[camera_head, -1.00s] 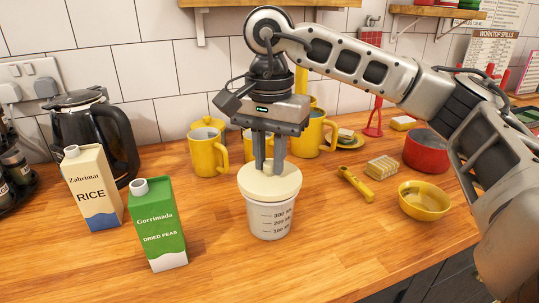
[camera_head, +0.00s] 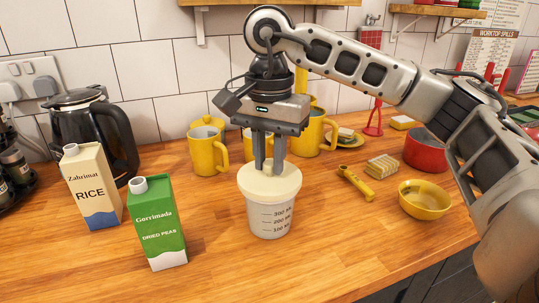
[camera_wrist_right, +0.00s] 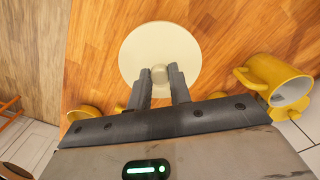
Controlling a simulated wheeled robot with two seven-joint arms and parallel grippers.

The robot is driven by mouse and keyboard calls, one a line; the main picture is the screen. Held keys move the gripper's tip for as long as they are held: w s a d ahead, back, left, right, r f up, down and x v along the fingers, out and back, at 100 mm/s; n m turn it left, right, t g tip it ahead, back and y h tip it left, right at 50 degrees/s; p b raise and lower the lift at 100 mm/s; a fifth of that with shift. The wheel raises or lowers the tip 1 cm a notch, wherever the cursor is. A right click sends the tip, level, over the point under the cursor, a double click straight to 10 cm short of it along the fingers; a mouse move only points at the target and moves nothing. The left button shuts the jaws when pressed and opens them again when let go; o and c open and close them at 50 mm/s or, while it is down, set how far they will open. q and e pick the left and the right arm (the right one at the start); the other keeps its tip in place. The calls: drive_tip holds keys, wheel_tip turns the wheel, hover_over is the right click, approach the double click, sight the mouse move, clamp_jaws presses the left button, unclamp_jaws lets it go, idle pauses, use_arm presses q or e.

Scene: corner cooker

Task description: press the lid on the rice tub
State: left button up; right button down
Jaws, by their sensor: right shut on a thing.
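The rice tub (camera_head: 271,219) is a white round container with measuring marks and stands upright on the wooden worktop. Its pale cream lid (camera_head: 254,187) sits level over the mouth and covers the rim; I cannot tell whether it is fully seated. My right gripper (camera_head: 269,171) points straight down from above, shut on the lid's small knob. In the right wrist view the knob (camera_wrist_right: 160,74) shows between the fingertips, near the middle of the round lid (camera_wrist_right: 160,45). The tub is hidden under the lid there. My left gripper is not in view.
A rice carton (camera_head: 92,188) and a green dried peas carton (camera_head: 159,225) stand left of the tub. Yellow mugs (camera_head: 207,150) are behind it. A yellow peeler-like tool (camera_head: 355,184), a brush (camera_head: 382,167) and a yellow bowl (camera_head: 424,201) lie right. The worktop in front is clear.

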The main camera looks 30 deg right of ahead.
drive_tip(key=c, duration=0.7)
unclamp_jaws()
drive_tip(key=shift+r+p, duration=2.7)
drive_tip(key=shift+r, duration=0.85)
clamp_jaws()
